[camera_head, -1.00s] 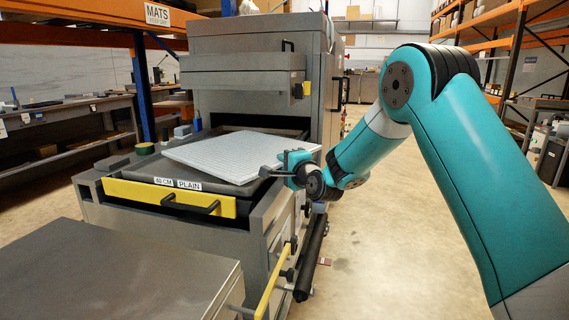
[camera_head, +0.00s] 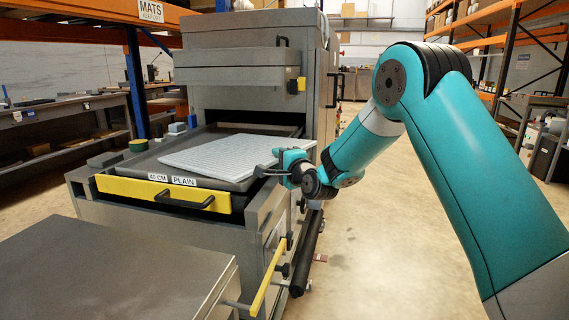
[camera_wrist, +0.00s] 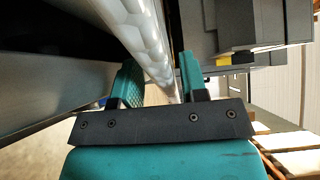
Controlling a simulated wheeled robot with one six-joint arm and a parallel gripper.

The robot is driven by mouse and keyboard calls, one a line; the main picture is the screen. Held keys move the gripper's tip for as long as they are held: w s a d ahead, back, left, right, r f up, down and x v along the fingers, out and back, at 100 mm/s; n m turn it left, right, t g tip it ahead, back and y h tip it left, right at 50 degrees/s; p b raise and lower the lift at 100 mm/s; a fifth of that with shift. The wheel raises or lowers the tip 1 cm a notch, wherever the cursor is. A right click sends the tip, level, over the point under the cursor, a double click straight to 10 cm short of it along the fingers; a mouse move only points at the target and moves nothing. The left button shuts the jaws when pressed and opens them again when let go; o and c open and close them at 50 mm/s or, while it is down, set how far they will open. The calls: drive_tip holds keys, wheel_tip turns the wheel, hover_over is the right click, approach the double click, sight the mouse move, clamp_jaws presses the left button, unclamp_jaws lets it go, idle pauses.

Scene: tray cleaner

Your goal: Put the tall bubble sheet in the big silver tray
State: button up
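The bubble sheet (camera_head: 235,155) is a flat, pale grey-white panel with a fine pattern, lying slantwise over a grey tray (camera_head: 222,185) in the head view. The tray has dark walls, a yellow front and labels "40 CM" and "PLAIN". My gripper (camera_head: 280,168) is at the sheet's right end, by the tray's right side. Contact with the right finger is hard to see.
A grey machine (camera_head: 240,75) with an upper drawer stands behind the tray. A flat metal surface (camera_head: 120,275) is at the front left. A green round item (camera_head: 138,145) and small blocks sit left of the tray. Floor is clear on the right.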

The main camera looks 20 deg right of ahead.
drive_tip(key=shift+r+p, duration=0.4)
drive_tip(key=shift+r, duration=0.3)
drive_tip(key=s+d+b, duration=0.2)
drive_tip(key=s+b, duration=0.1)
drive_tip(key=s, duration=0.8)
drive_tip(key=s+a+f+n+g+y, duration=0.1)
drive_tip(key=s+a+n+g+y, duration=0.4)
drive_tip(key=s+a+n+g, duration=0.75)
drive_tip(key=s+f+n+g+h, duration=0.2)
drive_tip(key=s+n+g, duration=0.3)
drive_tip(key=s+n, duration=0.6)
drive_tip(key=s+h, duration=0.1)
drive_tip(key=s, duration=1.1)
drive_tip(key=shift+a+h, duration=0.3)
drive_tip(key=shift+a, duration=0.1)
drive_tip(key=shift+f, duration=0.1)
